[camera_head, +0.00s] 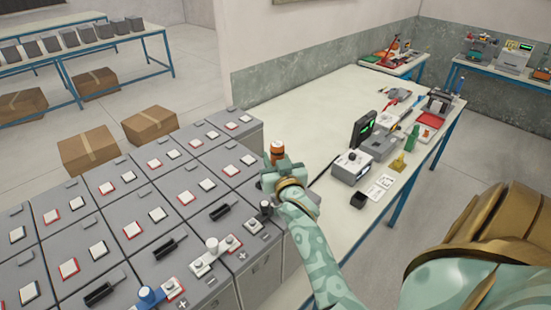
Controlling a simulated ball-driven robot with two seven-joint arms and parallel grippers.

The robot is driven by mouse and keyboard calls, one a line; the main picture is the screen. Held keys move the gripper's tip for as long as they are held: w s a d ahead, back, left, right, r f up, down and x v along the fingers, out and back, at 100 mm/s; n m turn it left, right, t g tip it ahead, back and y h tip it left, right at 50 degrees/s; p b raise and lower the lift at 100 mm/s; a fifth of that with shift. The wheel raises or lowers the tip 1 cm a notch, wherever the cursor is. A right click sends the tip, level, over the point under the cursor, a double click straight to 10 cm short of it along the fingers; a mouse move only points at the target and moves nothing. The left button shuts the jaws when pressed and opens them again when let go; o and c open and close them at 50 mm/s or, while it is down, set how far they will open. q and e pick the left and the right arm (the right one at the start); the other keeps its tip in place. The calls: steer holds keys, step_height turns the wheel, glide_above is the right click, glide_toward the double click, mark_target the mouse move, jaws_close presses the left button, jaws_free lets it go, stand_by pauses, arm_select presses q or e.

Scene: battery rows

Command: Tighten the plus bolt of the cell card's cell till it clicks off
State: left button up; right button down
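My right gripper (279,167) is over the near right corner of the battery block. It is shut on an upright tool with an orange handle (277,151). The tool's dark lower end (265,206) is above or on a terminal at the end cell; contact is hard to tell. A plus mark (241,255) shows on the front cell (262,262), beside a metal link bar (212,257) with a grey knob. Another plus mark (182,303) is further left, near a blue knob (146,295). A white printed card (380,188) lies on the bench; its text is too small to read. My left gripper is not in view.
Rows of grey cells with red and white caps (155,164) fill the left. Black covers (170,246) lie on front cells. The long bench (310,120) carries a grey meter box (351,167), a black display (364,128) and a small black box (359,200). Its left part is clear.

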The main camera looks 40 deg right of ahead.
steer(key=shift+f+b, duration=0.55)
steer(key=shift+f, duration=0.2)
stand_by(0.7)
steer(key=shift+f+p, duration=0.35)
steer(key=shift+p, duration=0.55)
stand_by(1.8)
steer(key=shift+s+a+f, duration=0.15)
steer(key=shift+f, duration=0.15)
stand_by(1.5)
step_height(320, 180, up, 3)
steer(key=p, duration=0.3)
steer(key=shift+f, duration=0.15)
steer(key=shift+r, duration=1.3)
